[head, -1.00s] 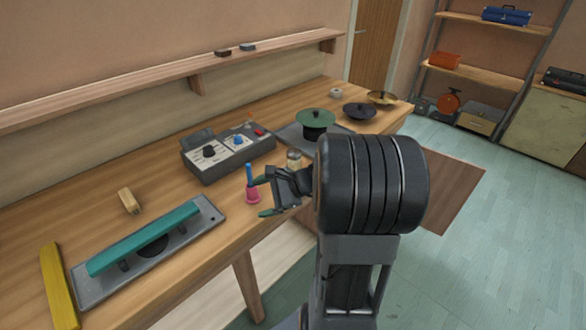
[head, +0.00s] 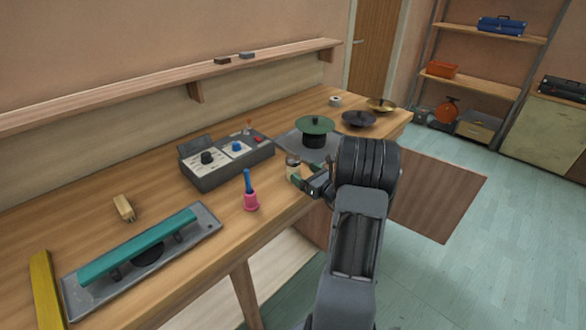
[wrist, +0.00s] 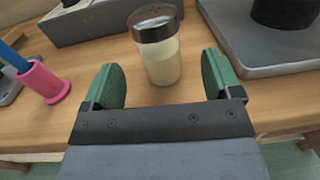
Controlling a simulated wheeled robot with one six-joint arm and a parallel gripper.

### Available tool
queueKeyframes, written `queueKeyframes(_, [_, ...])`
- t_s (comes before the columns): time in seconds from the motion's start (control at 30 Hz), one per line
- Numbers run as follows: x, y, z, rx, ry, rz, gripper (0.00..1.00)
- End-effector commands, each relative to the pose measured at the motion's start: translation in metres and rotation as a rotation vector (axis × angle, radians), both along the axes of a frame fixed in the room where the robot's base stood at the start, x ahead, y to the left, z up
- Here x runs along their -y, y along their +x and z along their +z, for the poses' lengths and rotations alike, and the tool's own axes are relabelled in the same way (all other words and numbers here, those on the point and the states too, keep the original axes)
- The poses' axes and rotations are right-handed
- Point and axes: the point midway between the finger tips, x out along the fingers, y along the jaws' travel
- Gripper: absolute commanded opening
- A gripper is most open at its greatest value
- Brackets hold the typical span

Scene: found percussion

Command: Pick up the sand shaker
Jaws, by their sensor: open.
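The sand shaker is a small clear jar (wrist: 160,58) with a shiny metal lid and pale sand inside. It stands upright on the wooden bench. In the wrist view it is just beyond and between my green fingertips. In the head view the shaker (head: 292,167) stands near the bench's front edge, partly hidden by my gripper. My gripper (head: 306,177) is open and empty, at the shaker's front right side. Its two fingers also show in the wrist view (wrist: 163,78), spread wide on either side of the jar's lower part.
A grey plate (head: 290,146) carrying a green cymbal (head: 314,125) lies behind to the right. The bench front edge is close.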

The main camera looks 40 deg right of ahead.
Motion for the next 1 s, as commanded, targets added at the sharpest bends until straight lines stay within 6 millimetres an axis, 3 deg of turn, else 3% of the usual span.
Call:
queueKeyframes(0.23, [-0.003,0.014,0.001,-0.001,0.0,0.001,0.84])
queueKeyframes(0.6, [-0.01,0.056,0.0,-0.001,0.0,0.002,0.84])
queueKeyframes(0.87, [-0.01,0.058,-0.001,-0.002,0.0,0.0,0.84])
queueKeyframes(1.0, [-0.01,0.058,0.0,-0.001,0.0,0.001,0.73])
